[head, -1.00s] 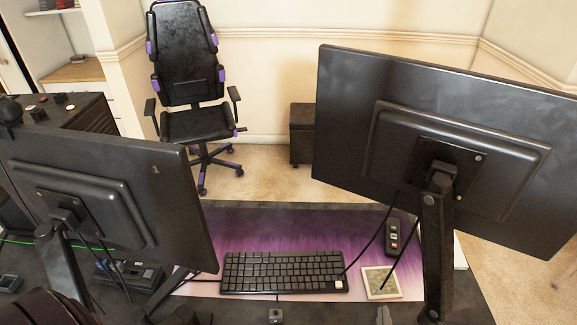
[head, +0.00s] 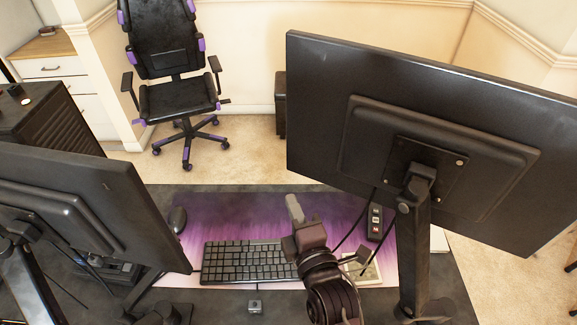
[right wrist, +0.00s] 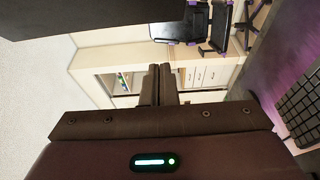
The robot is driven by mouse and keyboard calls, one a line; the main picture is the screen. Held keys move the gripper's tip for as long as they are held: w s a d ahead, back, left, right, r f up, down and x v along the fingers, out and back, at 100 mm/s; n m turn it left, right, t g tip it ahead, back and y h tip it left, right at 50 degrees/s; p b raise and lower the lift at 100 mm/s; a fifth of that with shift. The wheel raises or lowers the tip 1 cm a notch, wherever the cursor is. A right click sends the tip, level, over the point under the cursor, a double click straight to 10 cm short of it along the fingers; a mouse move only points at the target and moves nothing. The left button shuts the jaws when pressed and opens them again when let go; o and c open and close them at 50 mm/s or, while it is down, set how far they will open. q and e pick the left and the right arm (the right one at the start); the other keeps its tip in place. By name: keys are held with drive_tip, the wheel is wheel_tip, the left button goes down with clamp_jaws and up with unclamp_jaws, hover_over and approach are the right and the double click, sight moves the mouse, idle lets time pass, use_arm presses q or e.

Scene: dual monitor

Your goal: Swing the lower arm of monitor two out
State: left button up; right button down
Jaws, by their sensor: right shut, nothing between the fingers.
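Two dark monitors show from behind in the head view. The right monitor (head: 440,150) hangs tilted on a dark monitor arm (head: 411,250) that rises from the desk at the lower right. The left monitor (head: 90,200) stands on its own arm (head: 38,285) at the left. I cannot tell which one is monitor two. My right gripper (head: 294,208) is above the keyboard, left of the right monitor's arm and apart from it. In the right wrist view its fingers (right wrist: 160,84) are shut together and empty. My left gripper is not in view.
A keyboard (head: 250,262) and a mouse (head: 177,220) lie on a purple mat (head: 230,215). A small remote-like box (head: 375,222) and a pale square pad (head: 366,273) are beside the right arm. Cables hang from the right monitor. A chair (head: 178,98) stands beyond the desk.

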sight(303, 164)
drive_tip(key=w+p, duration=0.3)
drive_tip(key=w, duration=0.6)
drive_tip(key=shift+w, duration=0.4)
drive_tip(key=w+d, duration=0.1)
drive_tip(key=w+d+m+h, duration=0.1)
drive_tip(key=w, duration=0.1)
drive_tip(key=shift+h, duration=0.3)
drive_tip(key=shift+d, duration=0.1)
